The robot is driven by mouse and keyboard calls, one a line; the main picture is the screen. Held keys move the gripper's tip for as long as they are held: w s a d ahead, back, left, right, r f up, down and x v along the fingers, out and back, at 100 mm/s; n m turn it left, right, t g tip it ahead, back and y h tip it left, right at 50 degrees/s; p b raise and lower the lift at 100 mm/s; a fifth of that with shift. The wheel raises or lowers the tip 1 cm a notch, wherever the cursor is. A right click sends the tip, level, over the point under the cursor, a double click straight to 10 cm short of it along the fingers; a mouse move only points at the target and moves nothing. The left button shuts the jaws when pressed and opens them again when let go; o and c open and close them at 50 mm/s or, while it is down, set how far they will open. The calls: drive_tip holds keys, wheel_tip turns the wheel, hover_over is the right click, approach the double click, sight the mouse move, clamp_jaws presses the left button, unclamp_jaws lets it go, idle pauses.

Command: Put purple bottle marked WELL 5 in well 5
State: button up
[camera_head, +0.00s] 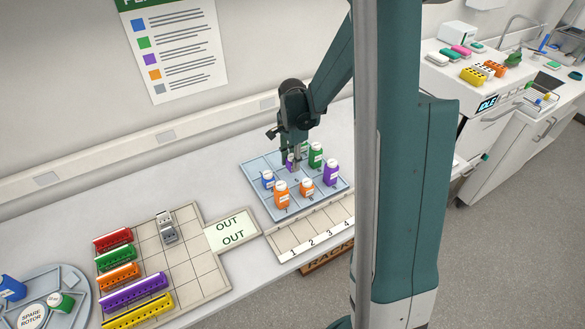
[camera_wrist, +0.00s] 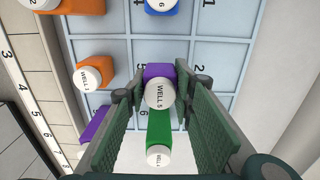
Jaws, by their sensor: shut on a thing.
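The purple bottle marked WELL 5 (camera_wrist: 159,72) has a white cap and sits between the fingers of my gripper (camera_wrist: 163,97) in the wrist view. My gripper is shut on it. In the head view, my gripper (camera_head: 294,158) points down over the back part of the pale blue tray (camera_head: 262,206), and a bit of the purple bottle (camera_head: 290,164) shows beside the fingers. I cannot tell whether the bottle is lifted off the tray.
A numbered strip (camera_head: 310,229) lies in front. Coloured racks (camera_head: 133,292) lie on a beige grid at left.

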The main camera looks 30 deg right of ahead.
sight(292, 156)
drive_tip(key=shift+f, duration=1.75)
drive_tip(key=shift+f, duration=0.1)
drive_tip(key=o, duration=0.9)
drive_tip(key=shift+c, duration=0.2)
drive_tip(key=shift+o, duration=0.2)
drive_tip(key=shift+r, duration=6.15)
